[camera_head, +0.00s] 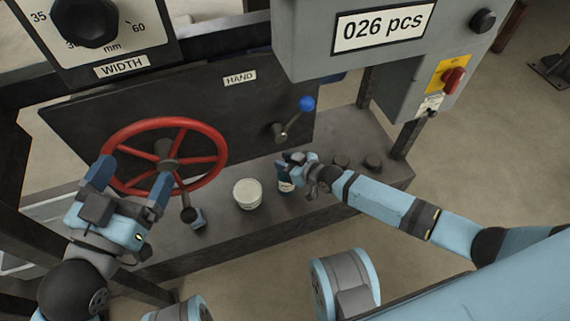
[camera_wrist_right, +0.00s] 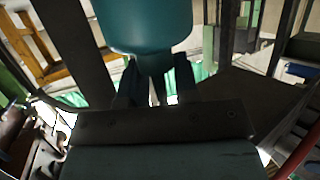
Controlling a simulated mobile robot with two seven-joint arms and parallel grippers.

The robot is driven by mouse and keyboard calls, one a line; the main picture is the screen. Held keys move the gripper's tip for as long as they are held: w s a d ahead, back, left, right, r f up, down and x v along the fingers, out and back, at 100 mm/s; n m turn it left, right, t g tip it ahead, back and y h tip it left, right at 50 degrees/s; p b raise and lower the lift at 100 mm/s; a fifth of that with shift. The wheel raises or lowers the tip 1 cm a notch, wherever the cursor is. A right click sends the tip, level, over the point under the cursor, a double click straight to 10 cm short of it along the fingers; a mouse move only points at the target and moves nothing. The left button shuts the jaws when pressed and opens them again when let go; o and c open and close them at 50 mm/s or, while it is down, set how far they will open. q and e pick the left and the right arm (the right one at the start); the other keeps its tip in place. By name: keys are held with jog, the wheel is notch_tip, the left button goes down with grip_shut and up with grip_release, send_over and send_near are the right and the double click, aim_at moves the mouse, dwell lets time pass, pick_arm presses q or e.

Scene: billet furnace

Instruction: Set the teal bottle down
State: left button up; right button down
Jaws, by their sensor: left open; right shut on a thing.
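The teal bottle (camera_head: 286,183) is at my right gripper (camera_head: 291,166), above or on the grey ledge; I cannot tell whether its base touches. It shows a pale label in the head view. In the right wrist view the bottle (camera_wrist_right: 150,25) fills the top middle, with the fingers (camera_wrist_right: 152,85) of my right gripper shut on it. My left gripper (camera_head: 130,183) is open and empty, in front of the left side of the red handwheel (camera_head: 215,160). Whether it touches the wheel is unclear.
A white tub (camera_head: 247,194) stands on the ledge (camera_head: 225,222) left of the bottle. A blue-knobbed lever (camera_head: 306,104) sticks out behind it. Dark round knobs (camera_head: 373,161) lie to the right. A grey control box (camera_head: 400,50) hangs above.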

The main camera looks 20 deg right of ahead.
jog(key=shift+f, duration=0.1)
jog(key=c, duration=0.9)
grip_release()
jog(key=shift+o, duration=0.2)
jog(key=shift+s+r, duration=0.15)
jog(key=shift+r, duration=0.15)
pick_arm(q)
jog(key=shift+s+d+f+n+g+y+p, duration=0.15)
jog(key=shift+s+d+n+g+p, duration=0.15)
jog(key=shift+s+n+p, duration=0.4)
jog(key=shift+s+d+f+n+g+y+p, duration=0.1)
jog(key=shift+s+d+f+n+g+p, duration=0.3)
jog(key=shift+p, duration=0.65)
jog(key=shift+s+d+r+n+g+y+p, duration=0.1)
jog(key=shift+s+n+g+y+p, duration=0.15)
jog(key=shift+n+p, duration=0.55)
pick_arm(e)
jog(key=v, duration=1.1)
jog(key=shift+s+d, duration=0.25)
jog(key=shift+s, duration=0.05)
pick_arm(q)
jog(key=shift+r, duration=0.25)
